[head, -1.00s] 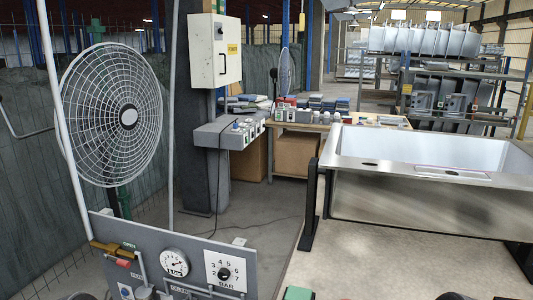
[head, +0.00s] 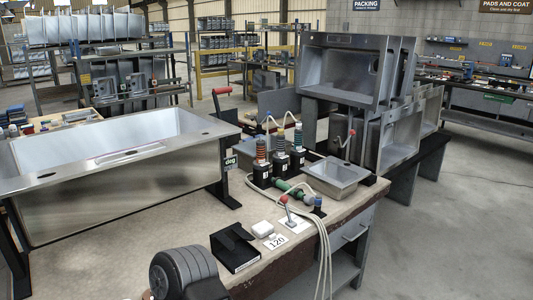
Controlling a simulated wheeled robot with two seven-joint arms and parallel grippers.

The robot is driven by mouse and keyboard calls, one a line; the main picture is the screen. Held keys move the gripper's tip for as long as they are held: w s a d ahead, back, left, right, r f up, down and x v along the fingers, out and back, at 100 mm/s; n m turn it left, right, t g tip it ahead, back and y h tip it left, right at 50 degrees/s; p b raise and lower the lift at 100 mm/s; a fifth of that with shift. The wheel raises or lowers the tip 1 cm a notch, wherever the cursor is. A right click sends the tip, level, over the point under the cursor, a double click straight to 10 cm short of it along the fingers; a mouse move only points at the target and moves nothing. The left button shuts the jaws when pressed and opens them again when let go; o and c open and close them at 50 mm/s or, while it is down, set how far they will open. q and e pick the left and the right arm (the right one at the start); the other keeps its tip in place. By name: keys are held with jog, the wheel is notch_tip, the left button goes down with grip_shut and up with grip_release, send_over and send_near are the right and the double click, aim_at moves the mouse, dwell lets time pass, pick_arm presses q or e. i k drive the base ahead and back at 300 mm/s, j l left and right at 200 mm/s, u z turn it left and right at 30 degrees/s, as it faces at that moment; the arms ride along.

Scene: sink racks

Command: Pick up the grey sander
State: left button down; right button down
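I cannot pick out the grey sander for certain. A dark grey ribbed drum (head: 183,270) with a dark body beside it stands at the near bottom of the head view, cut off by the frame edge. I cannot tell whether it is the sander. Neither of my grippers shows in the head view.
A steel sink (head: 110,155) stands at the left. The bench holds a black box (head: 235,247), a label card (head: 275,241), black bottle-like units (head: 280,168) and a small steel basin (head: 336,178). Sink shells (head: 350,70) stand behind. Open floor (head: 460,230) lies at the right.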

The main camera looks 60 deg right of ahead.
aim_at(280, 157)
jog(key=z, duration=2)
